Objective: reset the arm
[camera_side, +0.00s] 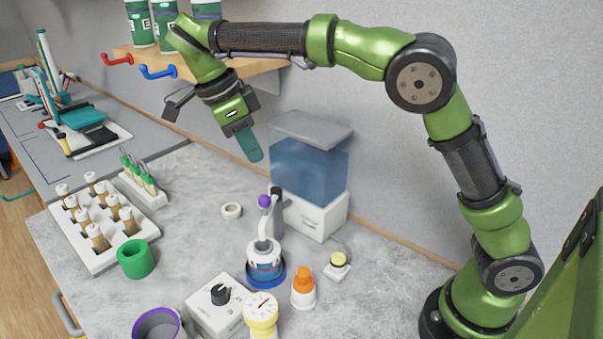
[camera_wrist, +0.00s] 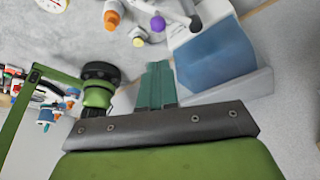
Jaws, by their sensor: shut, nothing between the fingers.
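My gripper (camera_side: 257,156) hangs in the air above the back of the grey bench, pointing down and slightly right. Its teal fingers are together with nothing between them. It is left of the lid of the blue water tank, apart from it in the picture. In the wrist view the shut fingers (camera_wrist: 158,66) stand out at the middle. My green arm arches across from the base at the right.
The tank (camera_side: 309,172) stands against the wall. A shelf (camera_side: 255,70) with green cans and hooks is close behind my wrist. A vial rack (camera_side: 103,244), green cup (camera_side: 136,259), purple-rimmed pot (camera_side: 158,325), control box (camera_side: 216,306) and orange-capped bottle (camera_side: 303,290) occupy the bench.

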